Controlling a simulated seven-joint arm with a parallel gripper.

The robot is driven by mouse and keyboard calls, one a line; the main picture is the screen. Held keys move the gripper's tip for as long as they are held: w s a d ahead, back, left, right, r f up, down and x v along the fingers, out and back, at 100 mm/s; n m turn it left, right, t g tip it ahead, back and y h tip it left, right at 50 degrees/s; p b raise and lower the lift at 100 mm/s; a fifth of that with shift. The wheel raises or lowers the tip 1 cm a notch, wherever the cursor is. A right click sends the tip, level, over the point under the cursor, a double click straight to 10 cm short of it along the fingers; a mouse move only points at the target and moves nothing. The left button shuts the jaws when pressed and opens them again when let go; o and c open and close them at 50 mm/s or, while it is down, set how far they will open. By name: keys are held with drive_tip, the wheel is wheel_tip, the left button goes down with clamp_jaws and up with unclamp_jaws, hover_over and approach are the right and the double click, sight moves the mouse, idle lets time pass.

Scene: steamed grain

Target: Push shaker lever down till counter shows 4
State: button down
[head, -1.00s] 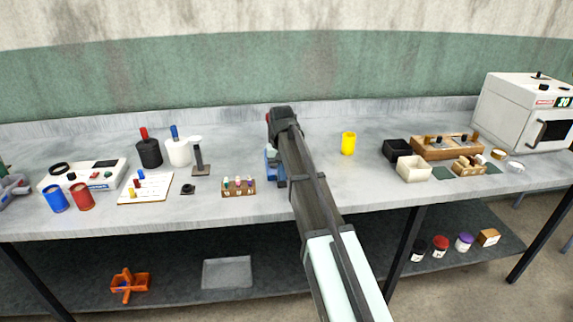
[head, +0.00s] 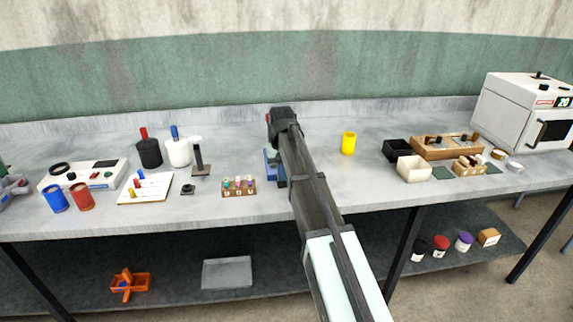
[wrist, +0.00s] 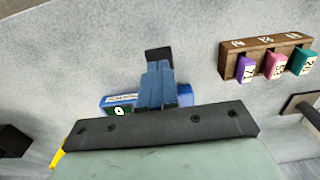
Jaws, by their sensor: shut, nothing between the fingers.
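The blue shaker (head: 271,159) stands near the middle of the bench, partly hidden behind my arm in the head view. In the wrist view its blue base (wrist: 118,101) shows with a small dark counter (wrist: 119,112) that appears to read 0. My gripper (wrist: 158,72) is shut and empty, its narrow fingers close together over the shaker. In the head view my arm hides the fingers and lever.
A wooden rack (head: 239,188) with small coloured labelled pieces stands just left of the shaker. A dark stand (head: 199,160) is farther left. A yellow cup (head: 348,143) stands to the right, with clear bench around it. A black box (head: 397,149) lies beyond it.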

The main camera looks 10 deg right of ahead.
drive_tip(key=shift+f, duration=0.25)
drive_tip(key=shift+f, duration=1.15)
drive_tip(key=shift+r, duration=3)
drive_tip(key=shift+f, duration=1.6)
drive_tip(key=shift+f, duration=0.15)
